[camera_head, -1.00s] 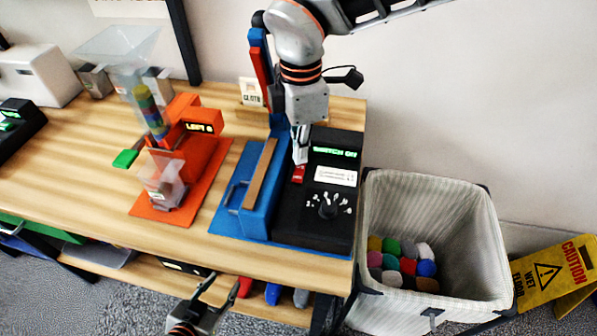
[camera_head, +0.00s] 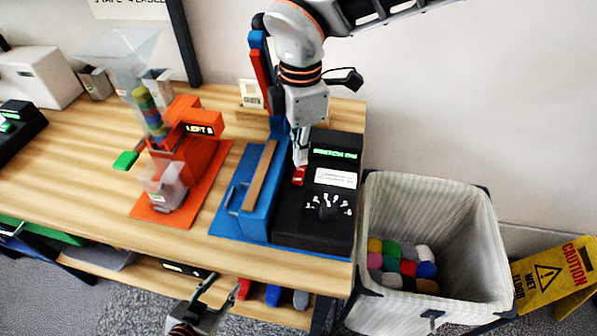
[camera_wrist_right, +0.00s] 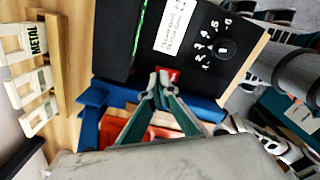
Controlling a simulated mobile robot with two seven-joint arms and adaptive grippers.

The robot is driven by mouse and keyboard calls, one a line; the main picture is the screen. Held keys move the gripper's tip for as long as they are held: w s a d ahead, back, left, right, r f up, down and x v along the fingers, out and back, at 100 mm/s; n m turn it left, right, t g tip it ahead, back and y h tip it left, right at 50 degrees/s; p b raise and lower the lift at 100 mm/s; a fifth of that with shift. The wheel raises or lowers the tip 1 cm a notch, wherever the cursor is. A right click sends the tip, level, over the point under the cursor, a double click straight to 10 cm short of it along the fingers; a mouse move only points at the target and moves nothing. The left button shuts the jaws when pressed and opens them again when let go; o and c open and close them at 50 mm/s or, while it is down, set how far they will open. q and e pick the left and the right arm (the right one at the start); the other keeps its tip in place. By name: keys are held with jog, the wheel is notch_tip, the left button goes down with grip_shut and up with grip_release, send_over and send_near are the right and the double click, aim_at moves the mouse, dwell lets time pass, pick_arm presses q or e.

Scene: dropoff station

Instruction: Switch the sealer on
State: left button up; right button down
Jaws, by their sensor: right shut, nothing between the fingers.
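The sealer has a blue body (camera_head: 256,190) and a black control box (camera_head: 318,228) on the wooden table. The box carries a lit green display (camera_head: 335,154), a white label, a dial (camera_head: 327,212) and a small red switch (camera_head: 299,175). The display seems to read "SWITCH ON". My right gripper (camera_head: 301,162) points down, shut and empty, with its tips at the red switch. In the right wrist view the fingertips (camera_wrist_right: 160,76) meet the red switch (camera_wrist_right: 170,74); contact is hard to judge. My left gripper (camera_head: 220,292) is open and empty, low in front of the table.
An orange machine (camera_head: 205,160) with a clear hopper stands left of the sealer. A fabric bin (camera_head: 455,215) with several coloured pieces stands to the right, beside a yellow wet-floor sign (camera_head: 550,275). A lower shelf (camera_head: 275,305) holds small coloured things.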

aim_at(300, 169)
jog(key=shift+f+b, duration=0.75)
jog(key=shift+f, duration=0.45)
dwell(0.8)
jog(key=shift+r+p, duration=1.65)
jog(key=shift+r, duration=1.95)
jog(key=shift+f, duration=0.1)
